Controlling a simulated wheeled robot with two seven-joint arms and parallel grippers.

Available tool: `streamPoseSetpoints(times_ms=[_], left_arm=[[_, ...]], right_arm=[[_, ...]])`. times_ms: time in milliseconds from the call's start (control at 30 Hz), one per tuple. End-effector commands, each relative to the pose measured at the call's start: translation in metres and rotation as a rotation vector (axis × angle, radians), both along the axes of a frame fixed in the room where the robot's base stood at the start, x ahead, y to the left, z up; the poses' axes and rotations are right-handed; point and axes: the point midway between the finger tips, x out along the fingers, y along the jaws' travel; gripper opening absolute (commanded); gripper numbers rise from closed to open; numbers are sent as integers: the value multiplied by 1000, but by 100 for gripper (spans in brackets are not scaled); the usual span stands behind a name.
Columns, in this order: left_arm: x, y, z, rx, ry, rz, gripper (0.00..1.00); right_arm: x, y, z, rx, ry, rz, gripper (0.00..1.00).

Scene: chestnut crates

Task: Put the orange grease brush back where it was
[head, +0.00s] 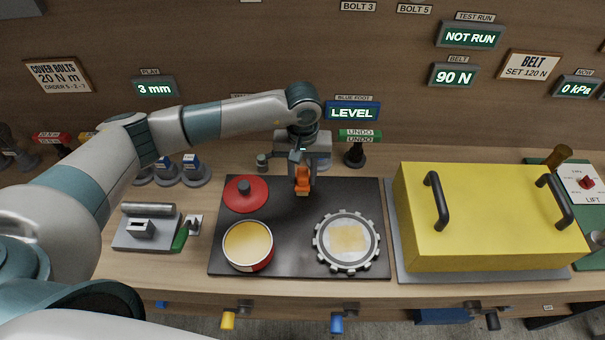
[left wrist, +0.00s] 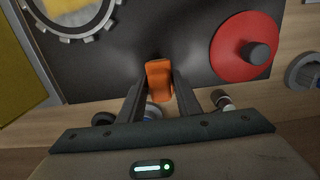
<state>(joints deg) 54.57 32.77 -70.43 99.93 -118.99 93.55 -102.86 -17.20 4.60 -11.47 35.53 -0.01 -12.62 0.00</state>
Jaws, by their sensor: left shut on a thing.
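The orange grease brush (head: 302,180) is held upright in my left gripper (head: 302,165), over the back part of the black mat (head: 285,262). In the left wrist view the brush (left wrist: 159,80) sits between the two dark fingers of the left gripper (left wrist: 160,98). I cannot tell whether its lower end touches the mat. A tin of yellow grease (head: 248,245) stands on the mat at the front left. A toothed gear (head: 346,243) with a yellowish patch on it lies at the front right. My right gripper does not show.
A red lid with a knob (head: 245,193) lies on the mat's back left. A large yellow cover with black handles (head: 490,215) stands to the right. A grey fixture (head: 148,232) is at the left. Several small knobs and posts stand along the back. The mat's middle is clear.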

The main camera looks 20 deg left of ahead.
Motion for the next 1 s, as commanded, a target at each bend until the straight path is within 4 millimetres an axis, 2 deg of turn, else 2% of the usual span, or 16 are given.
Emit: streamPoseSetpoints(times_ms=[33, 100, 600, 633, 767, 1000], left_arm=[[0, 0, -1, 0, 0, 0, 36], [0, 0, 0, 0, 0, 0, 50], [0, 0, 5, 0, 1, 1, 50], [1, 0, 5, -1, -1, 0, 50], [2, 0, 19, -1, -4, 0, 50], [2, 0, 59, 0, -6, 0, 50]], right_arm=[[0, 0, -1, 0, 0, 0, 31], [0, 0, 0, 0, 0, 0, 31], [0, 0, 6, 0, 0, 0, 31], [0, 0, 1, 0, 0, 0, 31], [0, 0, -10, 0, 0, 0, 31], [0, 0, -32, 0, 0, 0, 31]])
